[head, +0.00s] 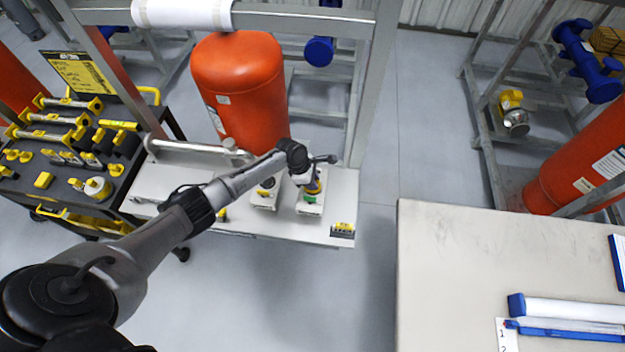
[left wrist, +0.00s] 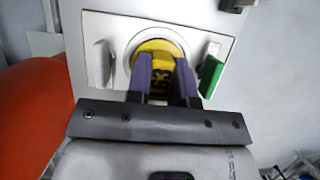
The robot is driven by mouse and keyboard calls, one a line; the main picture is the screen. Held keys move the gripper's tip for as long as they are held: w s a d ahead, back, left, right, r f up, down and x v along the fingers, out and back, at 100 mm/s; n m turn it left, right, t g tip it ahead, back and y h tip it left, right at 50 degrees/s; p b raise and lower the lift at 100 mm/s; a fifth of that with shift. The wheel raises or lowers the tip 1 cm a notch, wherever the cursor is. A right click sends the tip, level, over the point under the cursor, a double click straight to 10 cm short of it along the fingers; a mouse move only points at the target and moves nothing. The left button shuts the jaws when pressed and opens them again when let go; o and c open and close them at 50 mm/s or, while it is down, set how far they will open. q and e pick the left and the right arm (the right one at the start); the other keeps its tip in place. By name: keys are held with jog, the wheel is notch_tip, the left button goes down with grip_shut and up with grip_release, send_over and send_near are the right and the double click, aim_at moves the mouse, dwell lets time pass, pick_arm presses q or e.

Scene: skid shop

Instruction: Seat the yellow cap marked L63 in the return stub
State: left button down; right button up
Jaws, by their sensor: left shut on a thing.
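My left gripper (head: 313,184) is over the right one of two white stub blocks on the skid's white shelf. In the left wrist view its two purple-grey fingers (left wrist: 163,92) are shut on the yellow cap (left wrist: 157,50), whose black marking is partly hidden; "63" seems readable. The cap sits within or right over the round pale ring of the stub (left wrist: 121,72); I cannot tell how deep it is. A green lever (left wrist: 210,76) stands to the right of the ring and a pale one (left wrist: 102,66) to the left. My right gripper is not in view.
The left stub block (head: 264,197) is close beside. An orange tank (head: 240,90) and grey frame posts stand behind. A black cart (head: 75,185) with yellow tools is at the left. A beige table (head: 500,250) is at the right, with open floor between it and the shelf.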

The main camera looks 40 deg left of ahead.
pick_arm(q)
jog(key=shift+f, duration=0.35)
dwell(0.6)
jog(key=c, duration=0.9)
grip_release()
jog(key=shift+c, duration=0.9)
jog(key=shift+r+p, duration=0.1)
jog(key=shift+p, duration=0.25)
jog(key=shift+r+p, duration=0.7)
jog(key=shift+p, duration=0.1)
notch_tip(320, 180, up, 6)
jog(key=p, duration=0.7)
jog(key=shift+r+p, duration=0.25)
jog(key=shift+p, duration=0.05)
